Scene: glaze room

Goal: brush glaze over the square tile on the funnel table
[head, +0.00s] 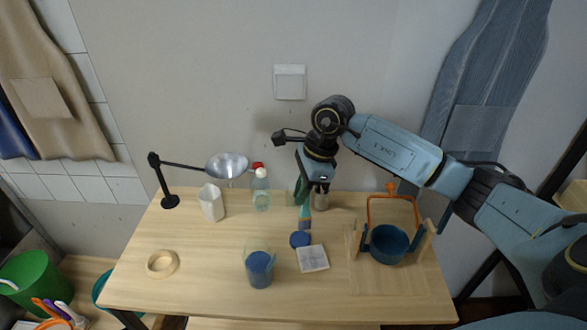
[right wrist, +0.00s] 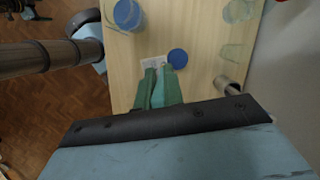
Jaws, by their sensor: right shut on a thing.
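The square tile (head: 313,258), pale with faint markings, lies flat on the wooden table (head: 205,290) near its middle. It shows partly beyond the fingertips in the right wrist view (right wrist: 153,62). My right gripper (head: 305,196) is shut on a brush (head: 304,213), which points down behind the tile; its tip looks bluish. In the right wrist view the green fingers (right wrist: 158,85) hide most of the brush. A clear jar with blue glaze (head: 260,270) stands left of the tile. A metal funnel (head: 227,164) hangs on a black stand. My left gripper is out of view.
A blue disc (head: 299,239) lies just behind the tile. A blue pot (head: 388,244) with an orange frame stands right. A tape ring (head: 162,264), white vase (head: 211,203), bottle (head: 261,190) and metal cylinder (head: 321,200) also stand there. The table's front left is mostly clear.

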